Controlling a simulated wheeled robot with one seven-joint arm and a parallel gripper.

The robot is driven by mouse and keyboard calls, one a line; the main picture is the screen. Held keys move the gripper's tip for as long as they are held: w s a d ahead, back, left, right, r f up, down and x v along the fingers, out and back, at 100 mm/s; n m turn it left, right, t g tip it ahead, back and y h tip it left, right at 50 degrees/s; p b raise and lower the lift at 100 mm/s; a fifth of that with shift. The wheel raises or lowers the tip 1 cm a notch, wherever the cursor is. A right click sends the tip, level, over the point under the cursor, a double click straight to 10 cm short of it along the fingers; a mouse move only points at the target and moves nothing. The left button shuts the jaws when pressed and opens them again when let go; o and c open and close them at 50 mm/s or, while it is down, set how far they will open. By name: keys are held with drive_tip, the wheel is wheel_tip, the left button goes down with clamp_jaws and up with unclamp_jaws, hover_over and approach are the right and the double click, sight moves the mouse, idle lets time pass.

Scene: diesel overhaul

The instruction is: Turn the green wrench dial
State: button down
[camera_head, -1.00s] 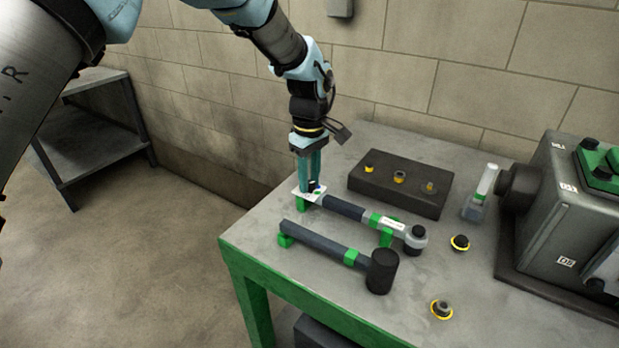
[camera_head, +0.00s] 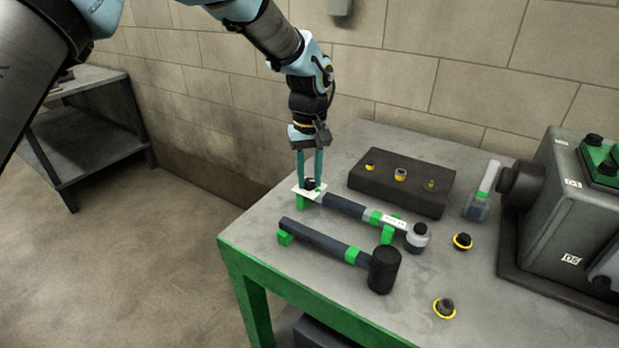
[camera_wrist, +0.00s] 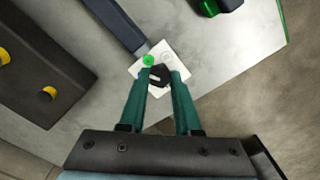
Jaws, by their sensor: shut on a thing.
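The green-banded wrench (camera_head: 345,206) lies on stands on the bench, its round head toward the right. At its left end is a white plate (camera_head: 300,192) with a small black dial knob, seen clearly in the wrist view (camera_wrist: 158,77). A green dot (camera_wrist: 148,60) and a fainter pale mark sit on the plate beside the knob. My gripper (camera_head: 311,182) points down over this end. In the wrist view its two teal fingertips (camera_wrist: 160,75) are on either side of the black knob, shut on it. The fingers hide part of the knob's sides.
A black-headed mallet (camera_head: 325,243) lies in front of the wrench. Behind is a dark block (camera_head: 400,185) with several yellow-ringed fittings.

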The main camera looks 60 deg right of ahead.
drive_tip(key=m, duration=0.4)
drive_tip(key=shift+m, duration=0.3)
drive_tip(key=m, duration=0.4)
drive_tip(key=shift+m+b, duration=0.3)
drive_tip(key=m, duration=0.4)
drive_tip(key=shift+m+p, duration=0.3)
drive_tip(key=shift+m, duration=1.7)
drive_tip(key=c, duration=0.6)
unclamp_jaws()
